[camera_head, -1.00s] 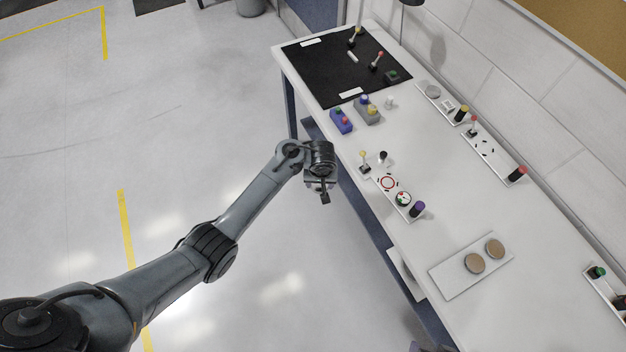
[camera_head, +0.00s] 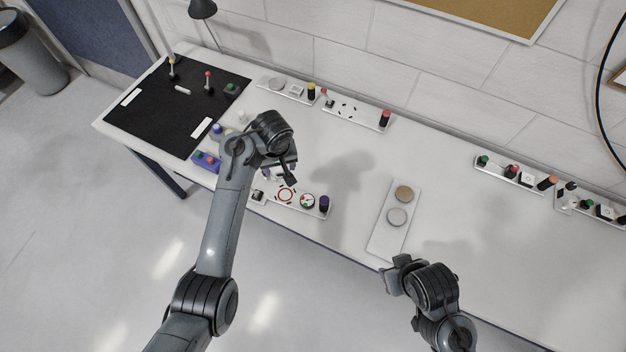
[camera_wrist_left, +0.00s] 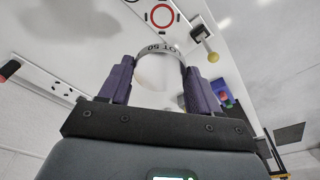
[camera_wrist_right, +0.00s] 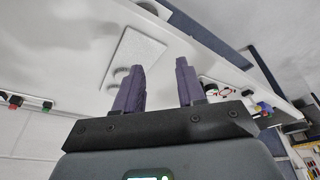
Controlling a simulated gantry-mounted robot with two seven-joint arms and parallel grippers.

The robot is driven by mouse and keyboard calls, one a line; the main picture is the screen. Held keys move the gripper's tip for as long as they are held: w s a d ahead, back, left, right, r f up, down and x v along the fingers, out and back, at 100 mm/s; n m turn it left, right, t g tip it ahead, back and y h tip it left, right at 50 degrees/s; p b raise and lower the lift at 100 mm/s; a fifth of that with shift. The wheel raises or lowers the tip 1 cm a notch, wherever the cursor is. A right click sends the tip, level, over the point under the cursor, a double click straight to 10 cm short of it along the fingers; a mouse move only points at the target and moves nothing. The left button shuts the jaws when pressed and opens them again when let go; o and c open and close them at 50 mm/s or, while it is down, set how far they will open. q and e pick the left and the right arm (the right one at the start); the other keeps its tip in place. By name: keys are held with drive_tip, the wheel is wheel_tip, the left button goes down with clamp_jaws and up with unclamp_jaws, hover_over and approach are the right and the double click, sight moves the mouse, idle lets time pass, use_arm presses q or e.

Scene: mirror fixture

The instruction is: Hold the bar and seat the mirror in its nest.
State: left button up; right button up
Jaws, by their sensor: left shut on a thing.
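My left gripper (camera_head: 286,174) hangs over the table's front edge by the panel with a red ring. In the left wrist view its purple fingers (camera_wrist_left: 158,85) are shut on a round pale piece (camera_wrist_left: 155,72) with a grey band lettered "LOT 50". I cannot tell surely whether this is the mirror. I cannot tell which thing is the bar or the nest. My right gripper (camera_head: 393,279) is at the table's front edge near the plate, open and empty in its wrist view (camera_wrist_right: 160,85).
The red-ring panel (camera_head: 271,196) has a gauge and a purple knob. A black mat (camera_head: 165,115) with small levers lies at the left end. A purple button box (camera_head: 207,161) is near the left arm. Strips of knobs (camera_head: 350,112) line the back. The table between plate and back strips is clear.

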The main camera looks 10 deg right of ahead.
drive_tip(key=w+a+f+m, duration=0.1)
drive_tip(key=w+a+f, duration=0.15)
drive_tip(key=w, duration=0.35)
drive_tip(key=m+g, duration=0.3)
hover_over(324, 203)
drive_tip(key=w, duration=0.1)
drive_tip(key=shift+w+d+r, duration=0.1)
drive_tip(key=shift+d+r, duration=0.15)
drive_tip(key=shift+r, duration=0.15)
wheel_tip(324, 203, down, 12)
drive_tip(key=shift+r, duration=0.2)
clamp_jaws()
idle(0.5)
